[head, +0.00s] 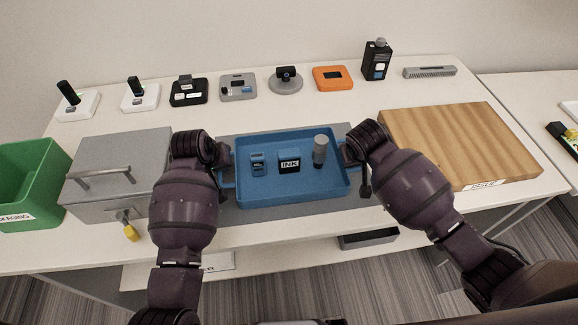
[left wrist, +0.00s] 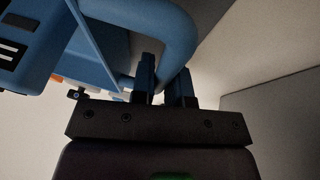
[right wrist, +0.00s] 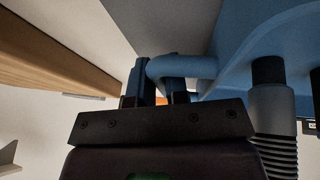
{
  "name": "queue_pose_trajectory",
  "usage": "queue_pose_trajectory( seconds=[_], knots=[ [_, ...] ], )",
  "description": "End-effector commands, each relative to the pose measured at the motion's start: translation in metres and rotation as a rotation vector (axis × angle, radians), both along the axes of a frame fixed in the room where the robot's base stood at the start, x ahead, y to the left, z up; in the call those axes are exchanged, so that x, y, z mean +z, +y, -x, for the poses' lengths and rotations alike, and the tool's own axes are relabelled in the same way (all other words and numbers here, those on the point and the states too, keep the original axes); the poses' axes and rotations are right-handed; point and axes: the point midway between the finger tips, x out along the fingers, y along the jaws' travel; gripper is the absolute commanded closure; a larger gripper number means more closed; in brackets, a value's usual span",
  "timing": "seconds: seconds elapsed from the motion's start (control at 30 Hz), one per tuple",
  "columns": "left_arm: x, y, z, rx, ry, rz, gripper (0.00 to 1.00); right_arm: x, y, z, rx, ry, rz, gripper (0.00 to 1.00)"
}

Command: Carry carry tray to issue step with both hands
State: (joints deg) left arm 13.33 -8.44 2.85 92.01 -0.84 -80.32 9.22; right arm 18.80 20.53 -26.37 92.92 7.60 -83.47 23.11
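The blue carry tray (head: 255,198) sits over a grey mat in the middle of the table in the head view. It holds a small blue device (head: 258,165), a dark block marked INK (head: 289,162) and a grey-topped cylinder (head: 320,150). My left gripper (head: 222,165) is at the tray's left handle, and the left wrist view shows its fingers (left wrist: 165,82) close together on the handle. My right gripper (head: 352,158) is at the right handle, with its fingers (right wrist: 157,82) close together around the bar. The wooden issue step (head: 450,140), labelled ISSUE, lies to the right.
A grey lidded box (head: 110,190) and a green bin (head: 30,185) stand left of my left arm. Several small devices line the table's back, including an orange one (head: 333,78) and a black handheld one (head: 376,62). The step's top is bare.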

Motion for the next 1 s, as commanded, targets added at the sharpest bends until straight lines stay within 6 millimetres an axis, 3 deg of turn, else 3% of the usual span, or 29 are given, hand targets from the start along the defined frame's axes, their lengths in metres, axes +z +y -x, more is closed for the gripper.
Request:
queue_pose_trajectory(
  seconds=[0.47, 1.0],
  knots=[
    [0.003, 0.0, 0.0, 0.0, -0.002, 0.0, 1.0, 0.004, 0.0, -0.001, -0.001, -0.003, 0.0, 1.0],
    [0.04, 0.0, -0.001, 0.0, -0.005, 0.0, 1.0, 0.04, 0.0, -0.001, 0.0, -0.006, 0.0, 1.0]
  ],
)
